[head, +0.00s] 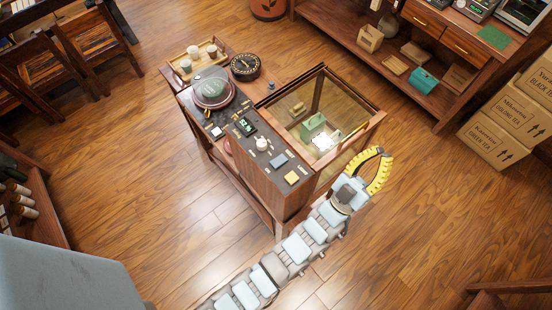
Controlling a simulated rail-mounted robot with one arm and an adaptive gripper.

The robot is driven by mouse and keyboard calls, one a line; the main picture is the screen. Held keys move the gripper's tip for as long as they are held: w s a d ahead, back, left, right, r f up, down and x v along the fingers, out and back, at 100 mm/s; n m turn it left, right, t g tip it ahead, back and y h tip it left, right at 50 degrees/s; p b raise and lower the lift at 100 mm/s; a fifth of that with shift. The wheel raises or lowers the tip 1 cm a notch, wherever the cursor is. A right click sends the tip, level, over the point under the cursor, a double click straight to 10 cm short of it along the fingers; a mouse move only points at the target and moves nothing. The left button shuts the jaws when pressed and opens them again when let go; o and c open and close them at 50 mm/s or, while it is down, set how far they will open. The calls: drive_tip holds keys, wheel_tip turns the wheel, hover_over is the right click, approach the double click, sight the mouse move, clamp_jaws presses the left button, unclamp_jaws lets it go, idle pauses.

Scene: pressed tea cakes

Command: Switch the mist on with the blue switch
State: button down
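No blue switch can be told for certain in the head view. A small blue-grey square (279,160) lies flat on the dark top of the wooden station, and a small dark bluish object (271,86) stands on the wood behind the glass case. My gripper (378,157), with yellow curved fingers, is in the air at the right of the station, beside the front right of the glass case (349,133). It is apart from both bluish objects. Its finger gap is too small and turned to judge, and nothing is seen in it.
The dark top (236,144) also holds a yellow square (291,178), a small white pot (261,144), a green display (246,126) and a round glass-lidded vessel (213,91). A green object (312,122) is inside the case. Cartons (505,118) stand right; open floor surrounds the station.

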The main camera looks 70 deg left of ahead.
drive_tip(key=s+a+g+h+p, duration=0.15)
drive_tip(key=a+g, duration=0.25)
drive_tip(key=a, duration=0.7)
drive_tip(key=s+a+g+h, duration=0.2)
drive_tip(key=s+a+g, duration=0.15)
drive_tip(key=a, duration=0.75)
drive_tip(key=s+d+f+m+g+h, duration=0.1)
drive_tip(key=s+d+f+g+h, duration=0.1)
drive_tip(key=s, duration=0.4)
drive_tip(key=s+d+f+m+g+h, duration=0.1)
drive_tip(key=s+d+f+g+h, duration=0.2)
drive_tip(key=s+f, duration=0.3)
drive_tip(key=s+d+f+m+g+h+p, duration=0.1)
drive_tip(key=s+d+f+g+h, duration=0.1)
drive_tip(key=s+f+g, duration=0.2)
drive_tip(key=shift+s+d+f+g+h, duration=0.3)
drive_tip(key=shift+s+f, duration=0.35)
drive_tip(key=shift+s, duration=0.55)
drive_tip(key=shift+w, duration=0.2)
